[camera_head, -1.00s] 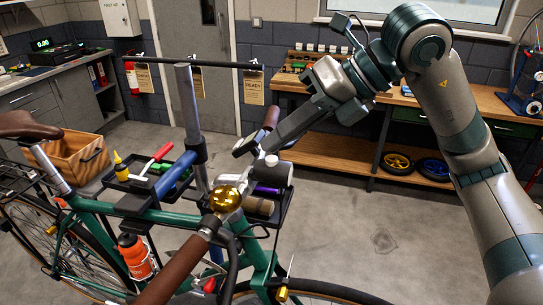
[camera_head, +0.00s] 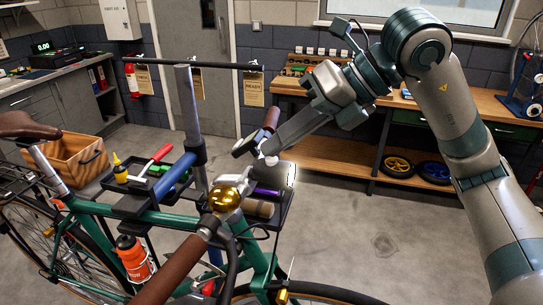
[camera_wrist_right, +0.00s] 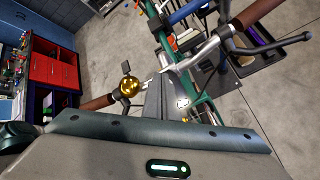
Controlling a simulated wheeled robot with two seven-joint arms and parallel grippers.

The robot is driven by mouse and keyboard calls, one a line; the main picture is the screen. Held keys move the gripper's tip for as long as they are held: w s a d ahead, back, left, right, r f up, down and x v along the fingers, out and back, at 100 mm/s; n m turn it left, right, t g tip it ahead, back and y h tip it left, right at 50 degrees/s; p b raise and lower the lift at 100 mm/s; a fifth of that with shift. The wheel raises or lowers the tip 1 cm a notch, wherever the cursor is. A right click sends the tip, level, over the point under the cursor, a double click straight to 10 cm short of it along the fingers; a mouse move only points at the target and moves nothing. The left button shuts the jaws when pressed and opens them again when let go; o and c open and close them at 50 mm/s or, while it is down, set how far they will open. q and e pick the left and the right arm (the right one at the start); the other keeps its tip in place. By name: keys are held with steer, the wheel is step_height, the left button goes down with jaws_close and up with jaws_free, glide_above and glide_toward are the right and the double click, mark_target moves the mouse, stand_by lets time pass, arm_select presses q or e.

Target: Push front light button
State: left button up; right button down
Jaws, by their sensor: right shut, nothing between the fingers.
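The front light (camera_head: 281,172) is a pale rounded body at the front of the handlebar, partly hidden among bike parts. A bright white glow shows along its right side. My right gripper (camera_head: 268,149) reaches in from the upper right, shut and empty. Its tip is just above the light; I cannot tell whether it touches the button, which is too small to see. In the right wrist view the gripper (camera_wrist_right: 165,84) points at the handlebar, with a bright white patch beside it. My left gripper is not in view.
The green bike (camera_head: 150,216) stands at the repair stand (camera_head: 189,115). A golden bell (camera_head: 225,197) and brown grips flank the light. A tool tray (camera_head: 128,181) is at left.

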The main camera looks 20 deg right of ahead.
steer(key=shift+r, duration=0.55)
step_height(320, 180, up, 6)
steer(key=p, duration=0.4)
stand_by(0.6)
stand_by(0.5)
